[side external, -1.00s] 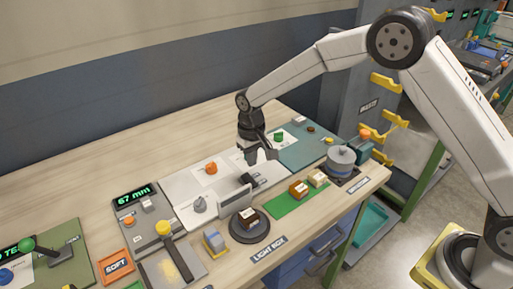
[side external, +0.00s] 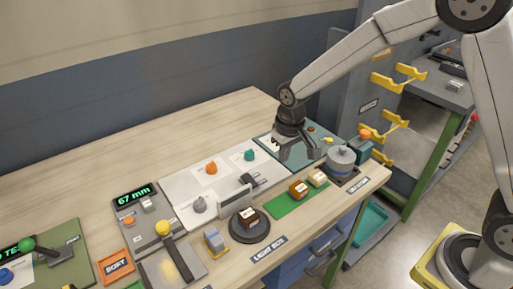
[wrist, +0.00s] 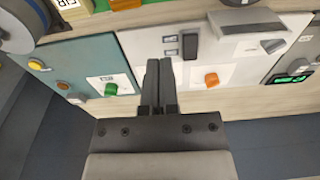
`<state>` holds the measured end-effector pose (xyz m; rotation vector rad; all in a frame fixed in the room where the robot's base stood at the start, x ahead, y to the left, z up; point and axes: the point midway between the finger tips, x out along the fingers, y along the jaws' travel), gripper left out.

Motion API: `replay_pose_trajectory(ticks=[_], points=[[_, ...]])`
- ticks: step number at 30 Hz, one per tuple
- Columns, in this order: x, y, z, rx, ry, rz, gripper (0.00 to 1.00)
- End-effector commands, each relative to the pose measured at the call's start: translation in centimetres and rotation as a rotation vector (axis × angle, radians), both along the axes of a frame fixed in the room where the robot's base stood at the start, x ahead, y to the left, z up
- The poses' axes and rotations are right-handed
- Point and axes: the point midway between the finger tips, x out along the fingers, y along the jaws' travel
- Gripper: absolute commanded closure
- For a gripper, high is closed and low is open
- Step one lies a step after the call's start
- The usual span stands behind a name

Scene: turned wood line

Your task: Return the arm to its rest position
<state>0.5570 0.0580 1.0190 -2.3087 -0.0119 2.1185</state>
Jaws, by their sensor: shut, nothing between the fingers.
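My gripper (side external: 297,153) hangs over the right part of the bench, above the teal panel (side external: 266,141), at the end of my bent arm. In the wrist view its two fingers (wrist: 158,72) lie close together with nothing between them. An orange turned piece (side external: 211,168) and a green turned piece (side external: 249,155) stand to the left of my gripper on white sheets. In the wrist view the green piece (wrist: 111,89) is left of the fingers and the orange piece (wrist: 211,79) is right of them.
A grey round device (side external: 341,157) stands close to the right of my gripper. Wooden blocks (side external: 298,189) sit on a green mat (side external: 291,207) nearer the front edge. A display reading 67 mm (side external: 135,195) is at left. The bench's back strip is clear.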

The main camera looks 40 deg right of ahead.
Motion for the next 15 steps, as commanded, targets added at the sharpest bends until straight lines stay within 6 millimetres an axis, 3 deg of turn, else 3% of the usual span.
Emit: replay_pose_trajectory(ticks=[15], points=[[-11.8,-4.8,1.8,-0.005,-0.109,-0.003,1.00]])
